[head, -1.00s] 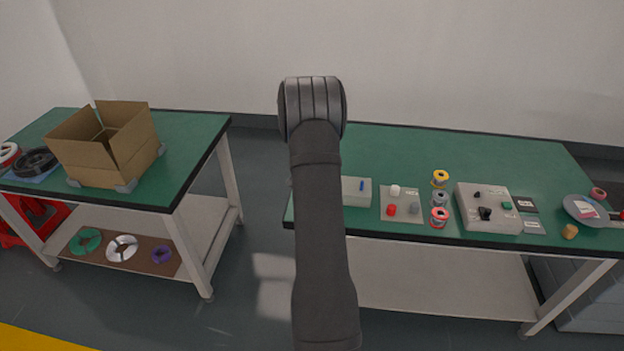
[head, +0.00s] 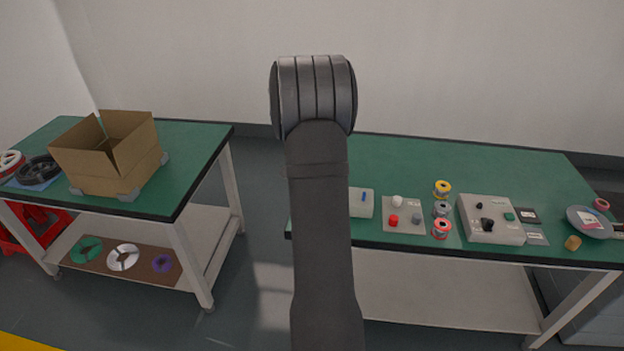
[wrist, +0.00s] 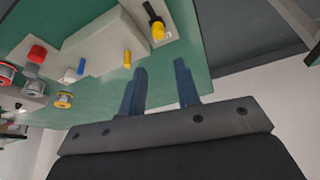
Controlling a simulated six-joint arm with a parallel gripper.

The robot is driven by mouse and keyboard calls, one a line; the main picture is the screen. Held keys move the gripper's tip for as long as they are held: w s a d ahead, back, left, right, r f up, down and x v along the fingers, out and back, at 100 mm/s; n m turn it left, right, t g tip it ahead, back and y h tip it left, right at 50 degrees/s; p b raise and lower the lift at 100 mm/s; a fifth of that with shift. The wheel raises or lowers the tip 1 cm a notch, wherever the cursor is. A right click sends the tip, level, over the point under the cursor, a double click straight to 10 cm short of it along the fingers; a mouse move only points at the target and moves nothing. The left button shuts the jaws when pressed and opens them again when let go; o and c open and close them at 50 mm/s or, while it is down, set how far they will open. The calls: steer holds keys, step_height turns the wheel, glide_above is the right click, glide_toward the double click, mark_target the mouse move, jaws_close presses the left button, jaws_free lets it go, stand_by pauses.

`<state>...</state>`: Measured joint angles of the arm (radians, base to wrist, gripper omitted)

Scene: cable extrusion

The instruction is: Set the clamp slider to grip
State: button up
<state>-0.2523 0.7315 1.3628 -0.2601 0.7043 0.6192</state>
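A pale grey block (wrist: 105,38) lies on the green table in the wrist view, with a blue peg (wrist: 78,68) and a yellow peg (wrist: 127,57) standing out of it. I cannot tell which part is the clamp slider; no readable label shows. The block's right end (head: 369,207) and the blue peg (head: 364,197) also show in the head view, beside my arm, which hides the rest. My gripper (wrist: 160,66) is open and empty, its two dark blue fingers apart over the table near the yellow peg, not touching it. My arm hides the gripper in the head view.
A plate (wrist: 147,22) with a black-and-yellow lever (wrist: 156,24) is beside the block. On its other side are a red knob (wrist: 37,53) and several spools (head: 442,208). A grey control box (head: 491,219) stands further right. The table's rear (head: 420,155) is clear.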

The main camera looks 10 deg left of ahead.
steer(key=v, duration=0.5)
steer(key=shift+r, duration=0.2)
steer(key=x, duration=1.7)
steer(key=shift+s+f, duration=0.1)
steer(key=shift+f, duration=0.2)
